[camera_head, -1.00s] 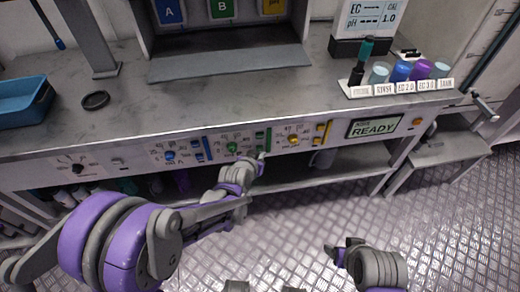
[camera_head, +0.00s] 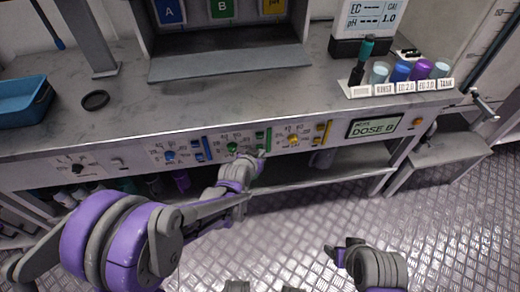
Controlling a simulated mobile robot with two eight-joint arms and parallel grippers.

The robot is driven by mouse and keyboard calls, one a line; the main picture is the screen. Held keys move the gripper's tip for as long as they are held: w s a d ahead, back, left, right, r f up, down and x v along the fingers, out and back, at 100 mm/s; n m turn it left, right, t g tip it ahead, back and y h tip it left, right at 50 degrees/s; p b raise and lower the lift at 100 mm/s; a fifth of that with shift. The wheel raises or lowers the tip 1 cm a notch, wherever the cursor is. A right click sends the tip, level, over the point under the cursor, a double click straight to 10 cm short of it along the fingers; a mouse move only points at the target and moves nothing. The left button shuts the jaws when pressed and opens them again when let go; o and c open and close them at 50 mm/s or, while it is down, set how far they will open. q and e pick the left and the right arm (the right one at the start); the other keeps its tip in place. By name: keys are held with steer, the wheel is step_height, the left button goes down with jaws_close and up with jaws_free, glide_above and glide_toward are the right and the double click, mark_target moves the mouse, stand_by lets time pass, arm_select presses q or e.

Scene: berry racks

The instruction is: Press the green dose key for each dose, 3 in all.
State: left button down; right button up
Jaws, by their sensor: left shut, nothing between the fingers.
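The bench's front panel has a green section with a round green knob (camera_head: 232,147) and upright green keys (camera_head: 268,137) to its right. I cannot tell which part is the dose key. My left gripper (camera_head: 259,155) is shut and empty, its tips at the lower end of the green keys; whether they touch is too small to tell. The panel display (camera_head: 375,126) reads "DOSE B". My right gripper (camera_head: 338,251) hangs low over the floor, away from the panel; its finger gap is unclear.
Blue keys (camera_head: 202,150) and yellow keys (camera_head: 323,132) flank the green section. An orange button (camera_head: 417,122) is right of the display.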

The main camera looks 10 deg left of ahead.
arm_select(q)
steer(key=shift+s+d, duration=0.25)
steer(key=shift+s, duration=0.55)
arm_select(e)
steer(key=shift+f, duration=0.1)
arm_select(q)
steer(key=shift+s+d, duration=0.25)
steer(key=shift+s, duration=0.55)
steer(key=shift+s+d, duration=0.2)
steer(key=shift+s, duration=0.65)
steer(key=shift+s+d, duration=0.25)
steer(key=shift+s, duration=0.55)
steer(key=s+a+r+n+g+y, duration=0.1)
steer(key=s+a+r+g, duration=0.2)
steer(key=s+a, duration=0.65)
steer(key=s+a+r+n+g+y, duration=0.2)
steer(key=s+a+g, duration=0.15)
steer(key=s, duration=1.15)
step_height(320, 180, up, 16)
steer(key=w+t+p, duration=0.1)
steer(key=w+p, duration=0.1)
steer(key=p, duration=1.2)
steer(key=shift+a, duration=0.2)
arm_select(e)
step_height(320, 180, up, 16)
steer(key=w, duration=0.2)
steer(key=shift+t, duration=0.3)
arm_select(q)
steer(key=shift+r+t, duration=0.1)
steer(key=shift+t, duration=0.15)
